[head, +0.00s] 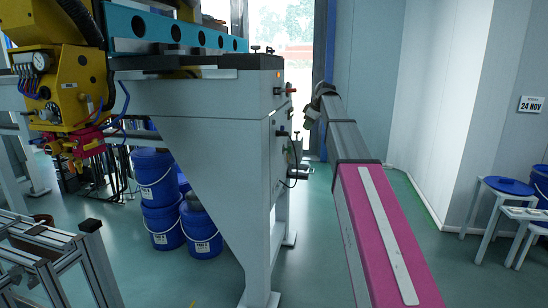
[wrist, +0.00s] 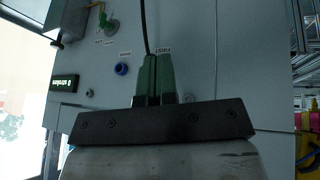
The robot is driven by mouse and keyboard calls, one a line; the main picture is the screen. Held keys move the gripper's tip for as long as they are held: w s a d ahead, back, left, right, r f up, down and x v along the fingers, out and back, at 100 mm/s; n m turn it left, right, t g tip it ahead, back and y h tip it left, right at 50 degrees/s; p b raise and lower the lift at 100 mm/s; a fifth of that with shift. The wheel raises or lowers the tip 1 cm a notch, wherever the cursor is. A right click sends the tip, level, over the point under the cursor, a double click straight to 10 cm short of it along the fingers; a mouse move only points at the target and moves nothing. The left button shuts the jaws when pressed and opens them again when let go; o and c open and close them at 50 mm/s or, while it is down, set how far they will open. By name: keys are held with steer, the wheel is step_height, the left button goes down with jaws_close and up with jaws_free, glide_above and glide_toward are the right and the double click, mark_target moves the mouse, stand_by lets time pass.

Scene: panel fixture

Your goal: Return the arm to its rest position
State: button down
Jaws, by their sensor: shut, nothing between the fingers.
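My gripper (wrist: 157,72) shows in the wrist view with its two green fingers together and nothing between them. It points at a pale grey panel (wrist: 205,70). The fingertips overlap the panel in the picture; I cannot tell whether they touch it. In the head view my arm (head: 378,235), with a pink cover, reaches from the lower right toward the end face of the grey fixture (head: 205,150). The wrist end of my arm (head: 322,98) is beside that face, and the fingers are too small to make out there.
The panel carries a blue round fitting (wrist: 122,69), a green-handled fitting (wrist: 109,22) and a dark sign (wrist: 65,84). Blue buckets (head: 157,178) stand under the fixture. A yellow machine (head: 62,90) is at left. Floor between is clear.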

steer(key=s+f+m+g+h, duration=0.1)
steer(key=s+f+m, duration=0.1)
steer(key=s+f, duration=0.5)
steer(key=s+d+f+m, duration=0.1)
steer(key=s+f+m, duration=0.15)
steer(key=f, duration=0.95)
steer(key=s+f+m+g+h, duration=0.1)
steer(key=s+f+m, duration=0.1)
steer(key=s+f, duration=0.5)
steer(key=s+d+f+m+g+h, duration=0.2)
steer(key=s+f+m, duration=0.4)
steer(key=s+f, duration=1.5)
steer(key=shift+s+f, duration=0.3)
steer(key=shift+s, duration=0.15)
steer(key=shift+m, duration=0.25)
